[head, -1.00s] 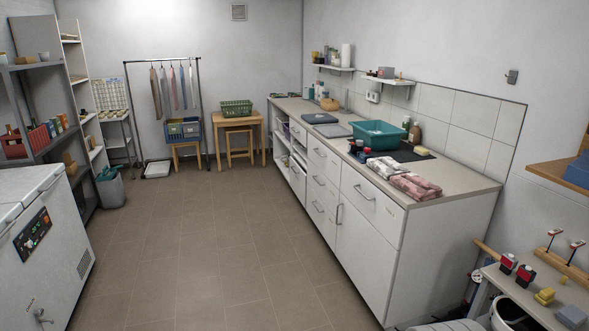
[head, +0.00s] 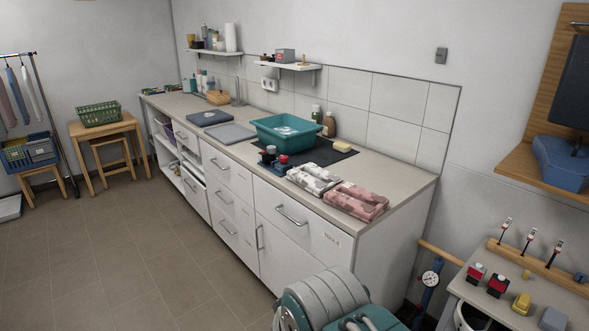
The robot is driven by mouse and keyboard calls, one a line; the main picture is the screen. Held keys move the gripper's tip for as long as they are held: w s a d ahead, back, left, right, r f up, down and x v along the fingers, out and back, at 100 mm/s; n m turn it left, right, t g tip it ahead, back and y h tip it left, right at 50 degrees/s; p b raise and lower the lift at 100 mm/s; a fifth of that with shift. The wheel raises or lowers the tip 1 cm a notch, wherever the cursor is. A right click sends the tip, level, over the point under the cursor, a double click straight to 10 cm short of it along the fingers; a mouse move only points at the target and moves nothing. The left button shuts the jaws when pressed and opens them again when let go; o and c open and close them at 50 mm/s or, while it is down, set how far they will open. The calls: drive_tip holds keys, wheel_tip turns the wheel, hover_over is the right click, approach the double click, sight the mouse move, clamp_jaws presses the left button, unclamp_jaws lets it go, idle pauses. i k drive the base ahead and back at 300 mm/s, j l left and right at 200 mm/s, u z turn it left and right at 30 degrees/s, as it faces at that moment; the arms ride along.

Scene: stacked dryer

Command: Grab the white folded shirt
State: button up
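A folded cloth with a white and grey pattern (head: 313,178) lies flat on the counter (head: 408,182), left of a folded pink patterned cloth (head: 355,200). The white and grey one is the closest match I see to a white folded shirt, though I cannot tell for sure that it is a shirt. Something pale lies inside the teal basin (head: 268,137) behind it, too small to identify. My gripper is not in view.
Small red and dark blue items (head: 280,160), a yellow sponge (head: 344,159) and bottles (head: 328,124) are near the cloths. A ribbed grey and teal object (head: 325,300) stands before the cabinets. A side table (head: 475,291) is right. Floor (head: 120,260) is clear at left.

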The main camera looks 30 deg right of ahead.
sight(318, 182)
drive_tip(key=i+z, duration=0.25)
drive_tip(key=i, duration=0.25)
drive_tip(key=i+j+z, duration=0.3)
drive_tip(key=i, duration=0.15)
drive_tip(key=i+j+z, duration=0.25)
drive_tip(key=i, duration=0.2)
drive_tip(key=i+j+z, duration=1.05)
drive_tip(key=j+z, duration=0.25)
